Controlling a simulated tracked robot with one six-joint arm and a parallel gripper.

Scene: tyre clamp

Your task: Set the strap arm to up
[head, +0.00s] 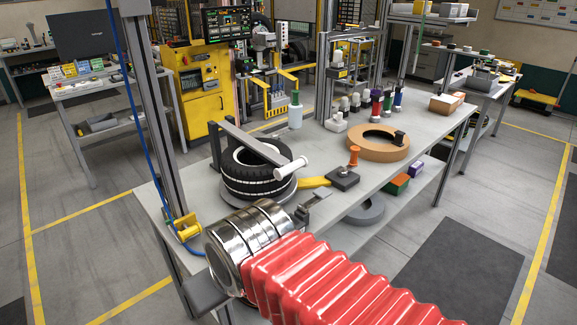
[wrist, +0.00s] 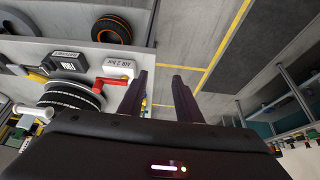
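The strap arm (head: 250,143) is a grey bar running from an upright post (head: 215,147) at the left across the top of a black tyre stack (head: 250,178). It lies low over the tyres, and its near end carries a white cylindrical handle (head: 291,168). In the wrist view, the tyre stack (wrist: 72,96) and white handle (wrist: 28,112) show at the left, beyond the left finger. My gripper (wrist: 162,75) is open, with its two dark fingers apart and only floor visible between them. It is clear of the handle. In the head view my own arm hides the fingers.
A yellow lever (head: 315,182) and dark box with an orange knob (head: 345,176) sit right of the tyres. An orange ring (head: 372,143) and several bottles stand farther back on the grey table (head: 425,133). A vertical column (head: 160,120) rises at the table's left.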

